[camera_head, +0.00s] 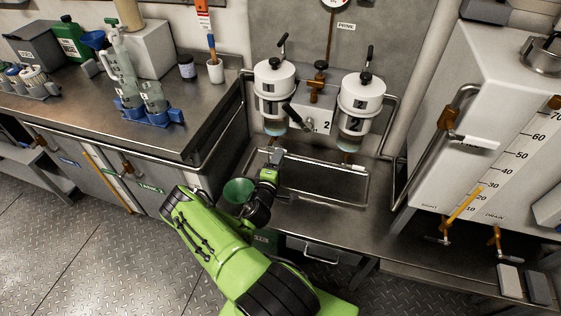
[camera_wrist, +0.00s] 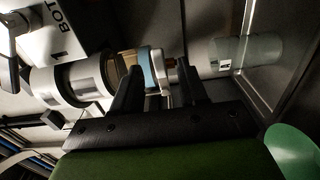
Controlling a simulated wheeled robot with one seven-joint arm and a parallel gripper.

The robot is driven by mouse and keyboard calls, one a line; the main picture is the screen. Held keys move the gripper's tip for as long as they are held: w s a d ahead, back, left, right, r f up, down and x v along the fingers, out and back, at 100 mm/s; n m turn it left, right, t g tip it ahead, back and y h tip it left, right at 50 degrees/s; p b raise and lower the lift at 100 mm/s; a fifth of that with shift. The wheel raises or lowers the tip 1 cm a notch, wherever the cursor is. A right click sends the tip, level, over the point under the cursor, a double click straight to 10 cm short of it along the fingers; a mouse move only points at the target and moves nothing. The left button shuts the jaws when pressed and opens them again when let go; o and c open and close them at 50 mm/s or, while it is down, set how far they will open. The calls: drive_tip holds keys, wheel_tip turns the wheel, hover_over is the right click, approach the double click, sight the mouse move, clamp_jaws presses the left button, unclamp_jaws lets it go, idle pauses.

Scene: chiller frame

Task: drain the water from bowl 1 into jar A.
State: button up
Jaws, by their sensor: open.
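Bowl 1 hangs under the left white filter housing (camera_head: 274,85), with a bluish layer in its clear part (camera_head: 275,128). In the wrist view the housing (camera_wrist: 70,85) lies sideways, and the bowl's clear part (camera_wrist: 150,68) shows amber and blue layers. My gripper (camera_head: 272,158) is just below bowl 1; in the wrist view its two black fingers (camera_wrist: 158,82) are apart, near the bowl's drain end. I cannot tell whether they touch it. A clear jar (camera_wrist: 240,52) with a small label stands beyond the fingers, in line with the drain; its letter is unreadable.
The second filter housing (camera_head: 360,95) hangs to the right above the steel drip tray (camera_head: 325,183). A blue stand with clear vessels (camera_head: 152,115) sits on the left bench. A white tank (camera_head: 480,110) stands at the right. A pipe rail flanks the filters.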

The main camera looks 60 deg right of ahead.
drive_tip(key=d, duration=0.3)
drive_tip(key=shift+w+d+b, duration=0.1)
drive_tip(key=shift+w+b, duration=0.15)
drive_tip(key=shift+b, duration=0.05)
drive_tip(key=shift+c, duration=0.4)
clamp_jaws()
